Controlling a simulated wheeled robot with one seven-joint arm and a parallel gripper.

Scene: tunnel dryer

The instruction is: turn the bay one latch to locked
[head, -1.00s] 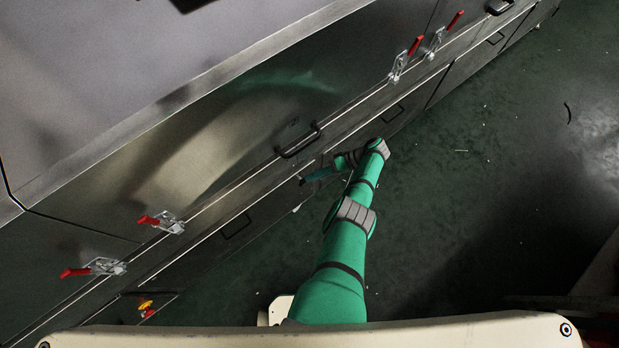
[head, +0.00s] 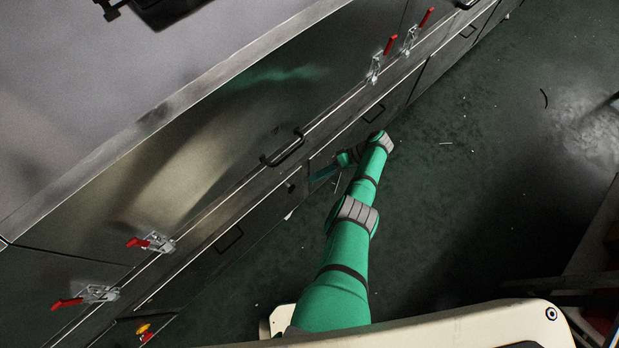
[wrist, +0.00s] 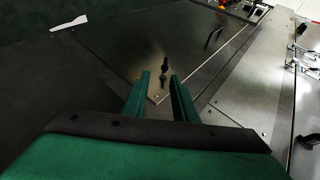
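A small dark wing-shaped latch (wrist: 165,66) stands on a steel panel in the wrist view, a little beyond my fingertips and in line with the gap between them. It looks upright in that picture. In the head view a small dark knob (head: 291,187) on the dryer's lower front looks like the same latch. My gripper (wrist: 160,74) is open and empty, its two green fingers apart and pointing toward the latch. In the head view my gripper (head: 322,173) is beside the lower panel, partly hidden by my arm. No label or locked mark is readable.
A black bar handle (head: 283,147) is above the latch on the dryer front. Red-handled toggle clamps (head: 152,241) sit along the ledge on both sides. A red-and-yellow button (head: 144,330) is at lower left. The dark green floor (head: 480,190) to the right is mostly clear.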

